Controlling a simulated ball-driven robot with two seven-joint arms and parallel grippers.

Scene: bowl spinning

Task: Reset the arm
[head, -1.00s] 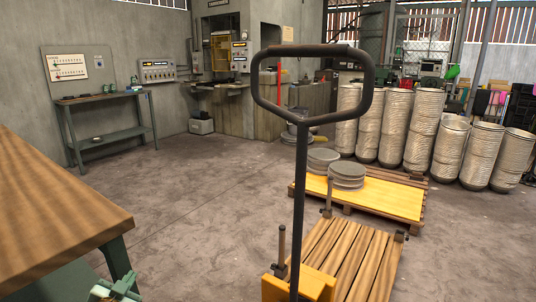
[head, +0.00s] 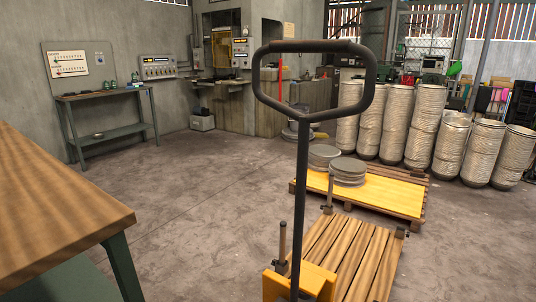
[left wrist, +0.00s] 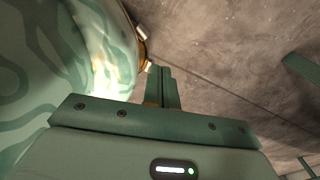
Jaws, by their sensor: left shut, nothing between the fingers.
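My left gripper (left wrist: 163,88) shows in the left wrist view, with its green fingers together and nothing held between them. Bare concrete floor (left wrist: 215,45) lies beyond the fingers. My own green patterned body fills the left side of that view, close to the gripper. Neither gripper shows in the head view. My right gripper is in neither current view.
A wooden-topped table (head: 50,215) stands close at the left. A pallet jack handle (head: 301,190) rises in front, by a wooden pallet (head: 345,262). Stacks of grey discs (head: 348,170) lie on a yellow pallet board (head: 385,197). Floor between is clear.

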